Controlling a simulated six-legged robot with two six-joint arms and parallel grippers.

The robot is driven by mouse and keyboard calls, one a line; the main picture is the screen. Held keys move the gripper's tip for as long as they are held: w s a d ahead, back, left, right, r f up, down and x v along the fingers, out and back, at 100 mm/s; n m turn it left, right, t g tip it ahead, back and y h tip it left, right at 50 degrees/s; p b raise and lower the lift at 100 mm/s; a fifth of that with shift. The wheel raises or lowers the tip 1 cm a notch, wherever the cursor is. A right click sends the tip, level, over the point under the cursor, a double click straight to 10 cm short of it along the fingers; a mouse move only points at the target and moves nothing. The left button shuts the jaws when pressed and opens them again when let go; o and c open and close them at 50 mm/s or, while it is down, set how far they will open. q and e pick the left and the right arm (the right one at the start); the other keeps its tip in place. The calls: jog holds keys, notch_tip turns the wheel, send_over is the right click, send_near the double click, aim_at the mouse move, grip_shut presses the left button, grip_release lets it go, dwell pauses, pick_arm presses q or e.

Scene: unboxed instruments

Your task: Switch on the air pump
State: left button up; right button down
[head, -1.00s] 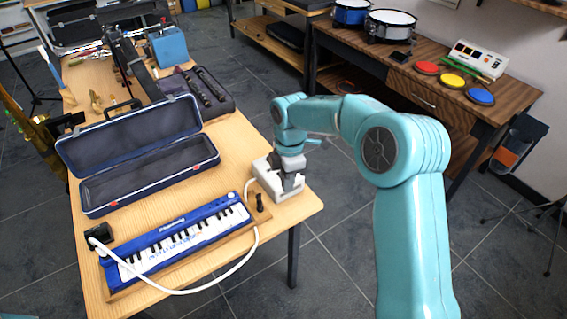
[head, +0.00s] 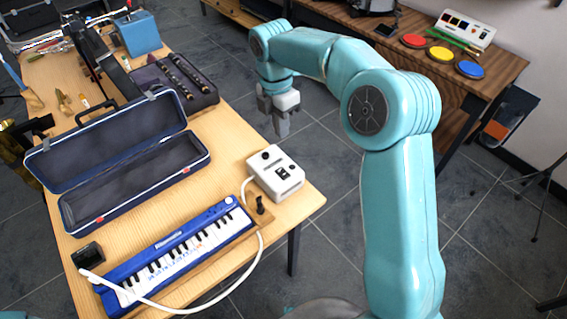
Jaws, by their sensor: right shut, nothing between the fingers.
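The air pump (head: 289,188) is a small light-grey box near the right edge of the wooden table. Its top shows a black rocker switch (head: 283,174) and a round black knob (head: 265,156). Which way the rocker is set is too small to tell. My right gripper (head: 283,132) points down, shut and empty, in the air past the table's right edge, apart from the pump and higher in the picture. Nothing covers the pump's top. My left gripper is not in view.
A white hose (head: 262,245) curves from the pump around a blue keyboard (head: 180,252) to its left end. An open blue case (head: 140,185) lies behind the keyboard. A small black peg (head: 260,205) stands in front of the pump. A second table (head: 440,90) is at the right.

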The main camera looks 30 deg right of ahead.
aim_at(286, 175)
jog(key=f, duration=0.4)
jog(key=s+f, duration=0.1)
jog(key=f, duration=0.8)
jog(key=shift+s, duration=0.35)
jog(key=shift+f, duration=0.5)
jog(key=shift+f, duration=0.45)
jog(key=shift+s+r, duration=0.2)
